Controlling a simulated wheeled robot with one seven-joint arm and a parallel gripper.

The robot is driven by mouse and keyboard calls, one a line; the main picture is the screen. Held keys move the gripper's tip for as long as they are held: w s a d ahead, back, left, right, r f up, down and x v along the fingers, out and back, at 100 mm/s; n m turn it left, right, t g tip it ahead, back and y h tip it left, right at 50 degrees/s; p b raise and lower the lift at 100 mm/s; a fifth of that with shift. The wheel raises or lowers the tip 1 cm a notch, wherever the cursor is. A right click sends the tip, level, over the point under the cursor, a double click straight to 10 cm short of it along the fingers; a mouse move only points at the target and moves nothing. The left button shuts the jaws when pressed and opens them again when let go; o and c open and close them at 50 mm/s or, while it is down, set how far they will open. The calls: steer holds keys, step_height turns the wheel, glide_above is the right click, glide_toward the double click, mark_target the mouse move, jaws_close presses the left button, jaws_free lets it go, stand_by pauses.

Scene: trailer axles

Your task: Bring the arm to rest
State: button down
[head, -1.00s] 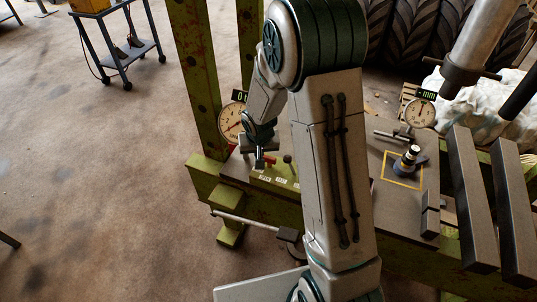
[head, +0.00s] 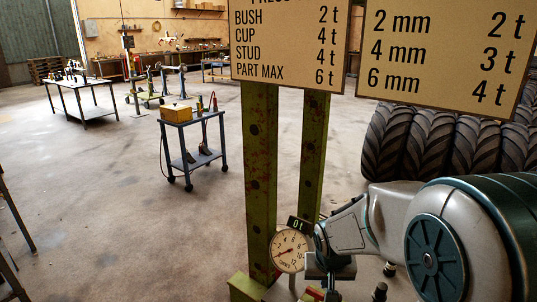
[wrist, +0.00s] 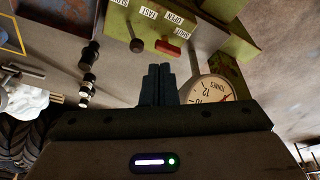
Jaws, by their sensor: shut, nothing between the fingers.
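My gripper (wrist: 158,72) shows in the wrist view with its two dark fingers together, shut and empty. Beyond the fingertips is a green control panel (wrist: 148,22) with a dark knob lever (wrist: 137,45) and a red-handled lever (wrist: 167,47). In the picture the fingertips are just below the red lever; I cannot tell the gap. A dial gauge (wrist: 208,91) is just right of the fingers. In the head view my arm is bent at the lower right, its wrist beside the gauge (head: 291,250); the fingers are not clear there.
A green press frame (head: 262,180) stands beside the arm, with sign boards (head: 440,45) above. Large tyres (head: 440,145) are behind at the right. Black cylindrical parts (wrist: 88,82) are left of the fingers.

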steer(key=s+r, duration=0.4)
steer(key=s, duration=0.4)
steer(key=s+r+n, duration=0.1)
steer(key=s+r, duration=0.4)
steer(key=s, duration=0.3)
steer(key=shift+s+d+y, duration=0.15)
steer(key=shift+d+y, duration=0.15)
steer(key=shift+y, duration=0.1)
steer(key=shift+d, duration=0.1)
